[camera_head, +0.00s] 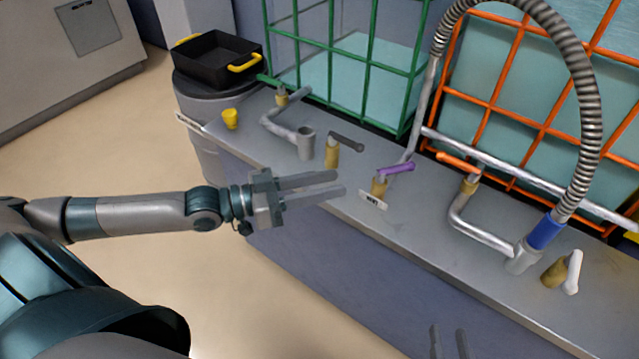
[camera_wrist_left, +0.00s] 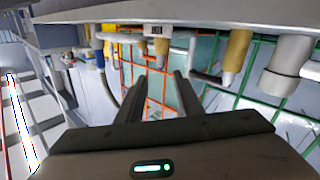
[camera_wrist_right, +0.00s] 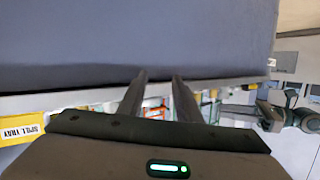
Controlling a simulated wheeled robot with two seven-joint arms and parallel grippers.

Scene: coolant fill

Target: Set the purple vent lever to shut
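The purple vent lever (camera_head: 397,168) sits on a brass valve post (camera_head: 379,185) near the middle of the grey counter, behind a small white label plate (camera_head: 374,199). It points to the right in the head view.
A dark grey lever (camera_head: 346,143) stands left of the purple one. An orange lever (camera_head: 459,163) and a white lever (camera_head: 573,272) stand to the right. Green (camera_head: 367,62) and orange (camera_head: 533,65) cages stand behind.

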